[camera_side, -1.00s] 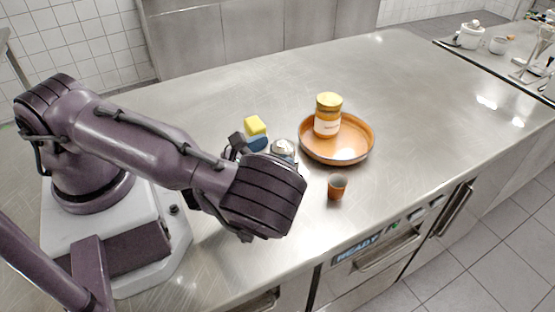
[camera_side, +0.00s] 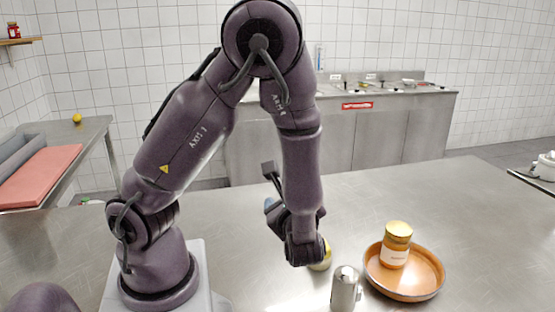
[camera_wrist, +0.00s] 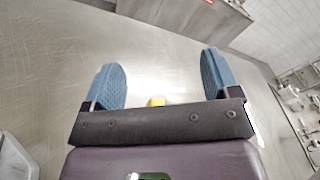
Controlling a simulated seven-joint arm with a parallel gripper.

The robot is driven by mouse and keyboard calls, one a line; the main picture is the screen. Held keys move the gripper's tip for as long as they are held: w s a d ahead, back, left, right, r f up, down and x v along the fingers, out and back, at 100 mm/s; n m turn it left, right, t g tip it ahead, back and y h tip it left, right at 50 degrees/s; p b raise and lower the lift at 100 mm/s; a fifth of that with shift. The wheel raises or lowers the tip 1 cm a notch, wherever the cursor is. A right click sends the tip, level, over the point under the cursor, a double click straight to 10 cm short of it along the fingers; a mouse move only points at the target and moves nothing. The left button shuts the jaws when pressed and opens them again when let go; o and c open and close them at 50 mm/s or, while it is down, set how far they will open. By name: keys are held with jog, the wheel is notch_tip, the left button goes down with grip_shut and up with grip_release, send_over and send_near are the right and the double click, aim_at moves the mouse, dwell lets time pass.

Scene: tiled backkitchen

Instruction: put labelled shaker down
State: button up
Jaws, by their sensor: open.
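A silver shaker (camera_side: 346,288) with a domed top stands upright on the steel counter in the side view, just left of the orange dish. I cannot make out a label on it. A jar (camera_side: 396,246) with a gold lid and a white label stands in the orange dish (camera_side: 432,291). My gripper (camera_wrist: 162,75) is open, with its two blue fingers wide apart and nothing held between them. In the side view, my wrist hides most of the gripper.
A yellow object (camera_side: 321,258) is partly hidden behind my wrist in the side view; a bit of yellow also shows in the wrist view (camera_wrist: 155,101). The steel counter (camera_side: 450,205) is clear behind the dish.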

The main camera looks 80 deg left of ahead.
jog(key=s+d+r+n+g+h, duration=0.3)
jog(key=s+n+g+h, duration=0.25)
jog(key=n+h, duration=0.35)
jog(key=d+r+n+t+h, duration=0.3)
jog(key=d+r+t+h, duration=0.4)
jog(key=r, duration=0.3)
jog(key=shift+n+t+h, duration=0.4)
jog(key=shift+t+h, duration=0.1)
jog(key=shift+t, duration=0.05)
